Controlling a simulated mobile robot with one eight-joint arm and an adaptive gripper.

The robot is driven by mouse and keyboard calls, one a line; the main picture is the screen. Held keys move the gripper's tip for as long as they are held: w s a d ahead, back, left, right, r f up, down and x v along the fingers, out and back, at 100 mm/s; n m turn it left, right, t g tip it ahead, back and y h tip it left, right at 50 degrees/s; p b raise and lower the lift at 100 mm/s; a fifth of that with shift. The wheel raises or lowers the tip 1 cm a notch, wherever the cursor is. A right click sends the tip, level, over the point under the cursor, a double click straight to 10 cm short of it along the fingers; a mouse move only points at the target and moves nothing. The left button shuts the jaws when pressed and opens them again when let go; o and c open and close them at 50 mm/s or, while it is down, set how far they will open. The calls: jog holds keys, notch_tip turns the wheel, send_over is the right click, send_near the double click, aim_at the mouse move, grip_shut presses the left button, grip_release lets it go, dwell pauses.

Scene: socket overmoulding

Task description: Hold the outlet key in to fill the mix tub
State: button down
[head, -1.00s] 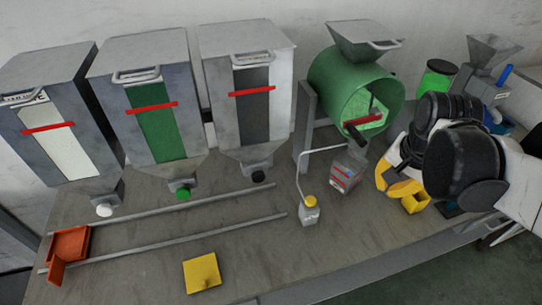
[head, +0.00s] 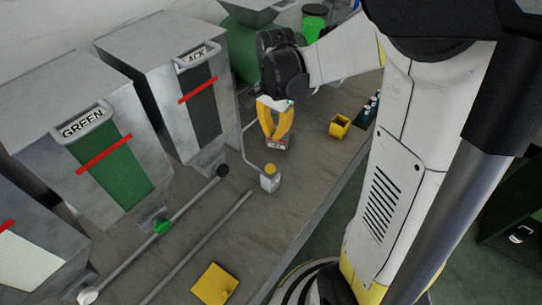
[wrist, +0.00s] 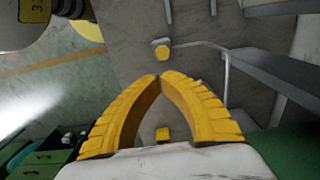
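My gripper (head: 275,138) is above the bench with its yellow fingertips pointing down. In the wrist view its fingertips (wrist: 160,78) meet with nothing visible between them. The cap also shows beyond the fingertips in the wrist view (wrist: 161,52). I cannot clearly identify the outlet key or the mix tub.
Grey hoppers labelled GREEN (head: 80,150) and BLACK (head: 165,75) stand at the left, with a rail (head: 200,240) in front. The green mixer (head: 240,45) is behind my gripper. A yellow open box (head: 339,126) and a yellow plate (head: 215,285) are on the bench.

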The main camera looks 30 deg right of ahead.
aim_at(273, 167)
notch_tip(273, 167, down, 14)
jog(key=b, duration=0.5)
jog(key=shift+r, duration=0.1)
notch_tip(273, 167, down, 3)
jog(key=shift+r+b, duration=0.2)
jog(key=shift+b, duration=0.9)
jog(key=shift+r, duration=0.1)
jog(key=shift+a, duration=0.1)
dwell(4.5)
jog(key=shift+r+p, duration=0.5)
notch_tip(273, 167, up, 13)
jog(key=p, duration=0.5)
